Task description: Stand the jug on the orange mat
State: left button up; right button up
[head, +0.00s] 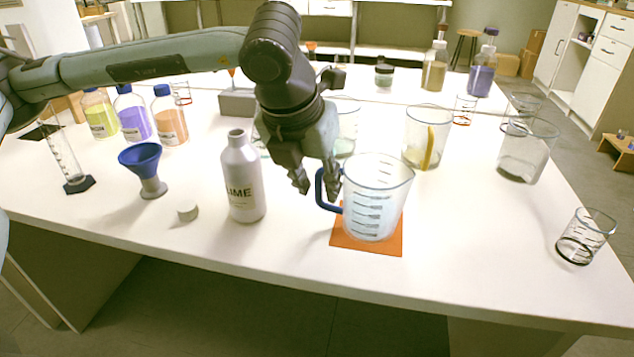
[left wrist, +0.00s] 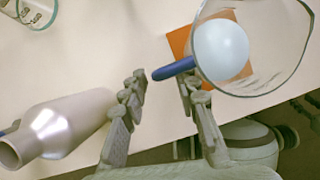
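The clear jug (head: 378,195) with a blue handle (left wrist: 172,70) stands upright on the orange mat (head: 393,248), its base within the mat as far as I can see. The handle points left, toward my left gripper (head: 318,190). The gripper is open. In the left wrist view its fingers (left wrist: 160,88) are apart, with the handle's end between or just above them; I cannot tell whether they touch it. The mat (left wrist: 180,40) shows partly under the jug (left wrist: 268,60) there.
A grey-white bottle (head: 243,180) stands close left of the gripper, with a small cap (head: 187,211) and a blue funnel (head: 141,160) farther left. A yellow-handled jug (head: 426,137) and a glass beaker (head: 526,155) stand behind right. A small beaker (head: 585,237) is near the right edge.

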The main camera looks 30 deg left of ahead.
pick_arm(q)
jog(key=v, duration=1.1)
jog(key=shift+r, duration=0.25)
jog(key=shift+s, duration=0.1)
